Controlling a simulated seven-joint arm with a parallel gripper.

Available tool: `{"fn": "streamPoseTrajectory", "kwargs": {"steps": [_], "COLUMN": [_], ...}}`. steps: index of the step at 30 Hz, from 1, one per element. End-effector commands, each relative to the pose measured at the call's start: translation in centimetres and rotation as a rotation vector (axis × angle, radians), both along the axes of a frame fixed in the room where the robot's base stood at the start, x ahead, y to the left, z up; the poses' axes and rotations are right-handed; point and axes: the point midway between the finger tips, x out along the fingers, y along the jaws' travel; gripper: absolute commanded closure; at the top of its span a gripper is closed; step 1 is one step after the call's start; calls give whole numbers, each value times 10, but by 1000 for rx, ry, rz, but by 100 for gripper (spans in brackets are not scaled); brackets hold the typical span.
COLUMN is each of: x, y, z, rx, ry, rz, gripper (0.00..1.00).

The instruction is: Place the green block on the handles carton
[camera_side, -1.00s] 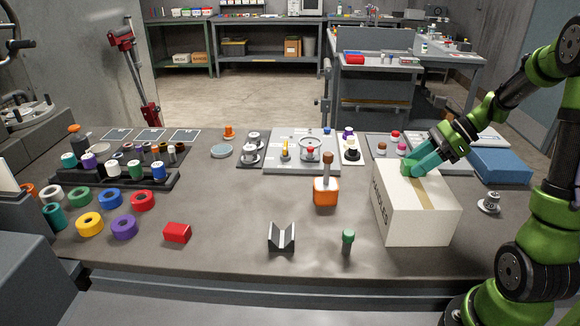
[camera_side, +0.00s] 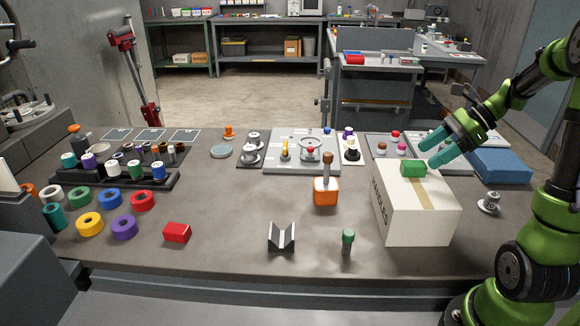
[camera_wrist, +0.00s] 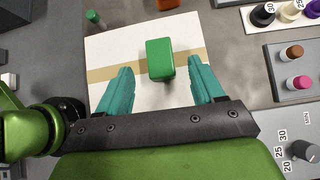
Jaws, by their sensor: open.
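The green block (camera_side: 412,168) rests on top of the white handles carton (camera_side: 418,218), near its back edge and partly over the tan tape strip. In the wrist view the green block (camera_wrist: 160,59) lies on the carton top (camera_wrist: 112,52), beyond and between my fingertips, touching neither. My gripper (camera_side: 443,157) is open and empty, above and to the right of the block in the side view. Its two teal fingers also show in the wrist view (camera_wrist: 160,82), spread wide apart.
An orange block with a brown-topped handle (camera_side: 326,191) stands left of the carton. A green-topped peg (camera_side: 347,241) and a dark V-block (camera_side: 282,237) stand in front. A blue box (camera_side: 500,166) and a small grey knob (camera_side: 489,203) are to the right.

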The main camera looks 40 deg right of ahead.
Motion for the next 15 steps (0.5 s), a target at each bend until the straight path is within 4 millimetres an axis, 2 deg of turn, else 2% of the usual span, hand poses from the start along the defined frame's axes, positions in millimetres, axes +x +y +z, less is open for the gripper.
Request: {"fn": "streamPoseTrajectory", "kwargs": {"steps": [3, 9, 13, 15], "x": [-14, -31, -37, -36], "y": [-15, -32, -36, -30], "z": [20, 44, 52, 55], "rx": [-4, -2, -2, -27], "ry": [-1, 1, 1, -7], "rz": [-4, -2, 1, 36], "gripper": [33, 33, 33, 33]}}
